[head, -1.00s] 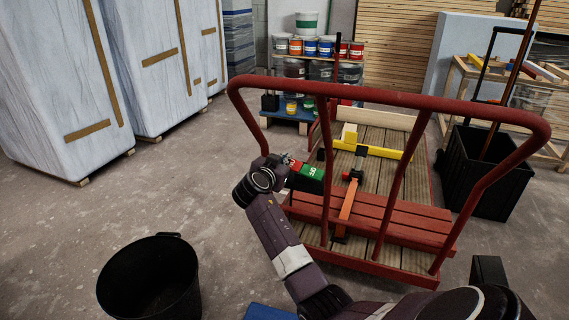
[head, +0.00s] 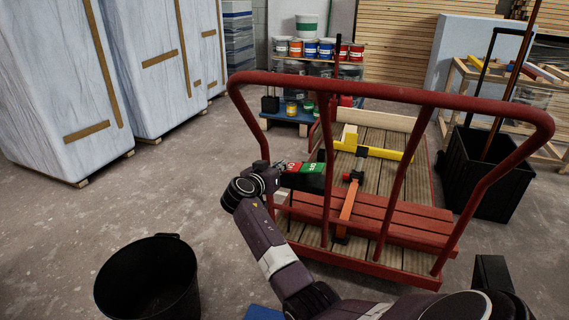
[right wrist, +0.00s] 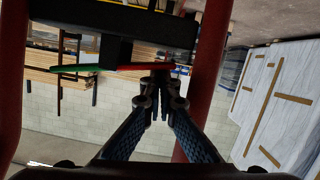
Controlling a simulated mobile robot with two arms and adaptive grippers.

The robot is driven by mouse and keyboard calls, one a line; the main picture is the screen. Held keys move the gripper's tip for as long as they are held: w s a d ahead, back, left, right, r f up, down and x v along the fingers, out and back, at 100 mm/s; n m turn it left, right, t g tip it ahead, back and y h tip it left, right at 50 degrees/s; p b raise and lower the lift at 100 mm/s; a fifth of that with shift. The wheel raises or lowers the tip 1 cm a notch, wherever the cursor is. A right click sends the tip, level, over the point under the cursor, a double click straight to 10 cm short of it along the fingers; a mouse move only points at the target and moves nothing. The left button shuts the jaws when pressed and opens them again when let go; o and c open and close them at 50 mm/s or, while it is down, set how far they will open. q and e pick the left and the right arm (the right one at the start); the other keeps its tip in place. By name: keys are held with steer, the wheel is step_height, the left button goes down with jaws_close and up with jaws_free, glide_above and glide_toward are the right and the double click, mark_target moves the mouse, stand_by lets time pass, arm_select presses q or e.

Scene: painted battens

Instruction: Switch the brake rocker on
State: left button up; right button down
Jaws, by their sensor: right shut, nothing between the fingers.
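The brake rocker (head: 303,168) is a red and green plate with white marks on a dark box (head: 303,183) at the left of the red cart frame. Its red half (head: 292,167) is nearer my right gripper and its green half (head: 313,169) lies further right. My right gripper (head: 279,169) is shut and empty, just left of the red half. In the right wrist view its fingertips (right wrist: 160,80) are close to the red end of the rocker (right wrist: 130,67), which shows nearly edge-on; I cannot tell if they touch. My left gripper is out of view.
The red tubular handle (head: 400,97) stands around the rocker, with an upright close to my right gripper. The slatted cart bed (head: 375,190) carries a yellow bar (head: 385,153) and an orange batten (head: 348,205).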

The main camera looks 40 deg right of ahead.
stand_by(0.4)
steer(key=v, duration=1.2)
